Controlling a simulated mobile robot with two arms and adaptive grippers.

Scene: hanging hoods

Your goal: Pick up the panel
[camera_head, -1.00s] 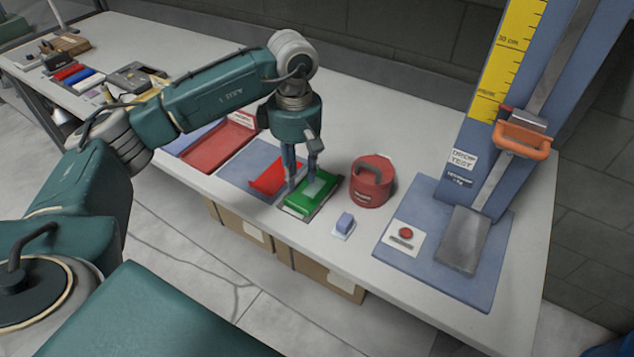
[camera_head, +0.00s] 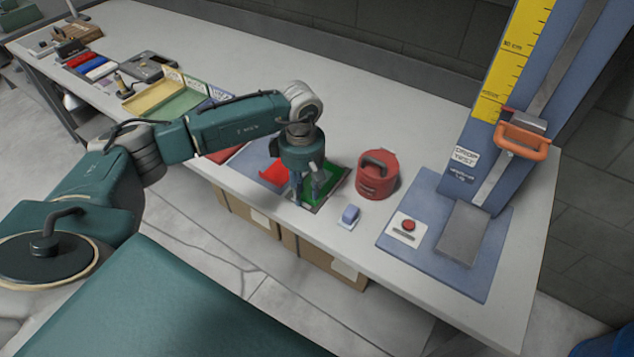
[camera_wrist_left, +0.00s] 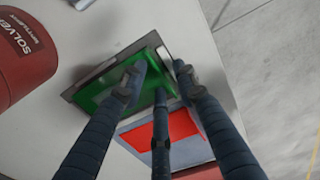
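A green panel (camera_head: 328,185) lies in a dark-edged square frame on the workbench, left of the red round can. It also shows in the left wrist view (camera_wrist_left: 110,95), with its frame around it. My left gripper (camera_head: 306,190) points down over the near left side of the panel and hides part of it. In the left wrist view its fingers (camera_wrist_left: 158,82) are spread apart, one over the green surface and one by the frame's edge. Whether the fingertips touch the panel I cannot tell. My right gripper is not in view.
A red can with a handle (camera_head: 377,178) stands close right of the frame. A red piece (camera_head: 273,173) lies just left on a blue mat. A small blue block (camera_head: 349,215) sits near the front edge. The drop-test stand (camera_head: 500,150) rises at right.

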